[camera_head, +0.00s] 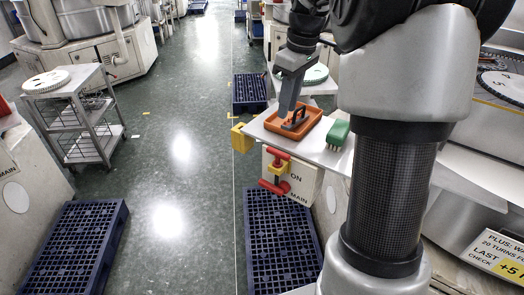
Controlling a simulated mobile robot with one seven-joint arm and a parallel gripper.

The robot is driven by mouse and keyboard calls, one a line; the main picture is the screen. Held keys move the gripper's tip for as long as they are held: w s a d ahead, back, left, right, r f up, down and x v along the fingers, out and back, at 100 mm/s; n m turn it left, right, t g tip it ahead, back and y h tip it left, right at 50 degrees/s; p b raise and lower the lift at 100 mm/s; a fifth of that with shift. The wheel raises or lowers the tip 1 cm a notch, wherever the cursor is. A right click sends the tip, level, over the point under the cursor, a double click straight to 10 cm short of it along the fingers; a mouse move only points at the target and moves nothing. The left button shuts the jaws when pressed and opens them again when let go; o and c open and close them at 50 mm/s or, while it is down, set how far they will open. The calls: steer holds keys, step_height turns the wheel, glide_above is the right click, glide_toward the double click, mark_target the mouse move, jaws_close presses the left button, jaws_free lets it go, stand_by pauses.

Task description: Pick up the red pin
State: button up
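A red part with a yellow middle (278,169) is at the front of the white box marked ON and MAIN. It has a red bar at its top and another at its bottom, and I cannot tell whether this is the red pin. No other clearly pin-shaped red thing shows. My gripper (287,112) points down over the orange tray (273,124), above and beyond the red part and apart from it. Its fingers are seen from the side, so their opening does not show. A dark handled object (298,119) lies in the tray beside the fingertips; contact is unclear.
The white tabletop (314,152) also holds a green brush (338,133). A yellow block (241,138) is at its left edge. Blue pallets (280,240) lie on the floor below. A grey trolley (82,112) stands left. The aisle between is clear.

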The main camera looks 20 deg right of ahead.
mark_target(279, 151)
steer(key=f, duration=0.4)
steer(key=w+f, duration=0.1)
steer(key=f, duration=0.3)
steer(key=w+a+f, duration=0.1)
steer(key=f, duration=0.3)
steer(key=shift+a+f+p, duration=0.1)
steer(key=shift+f+p, duration=0.35)
steer(key=shift+f, duration=2.35)
jaws_close()
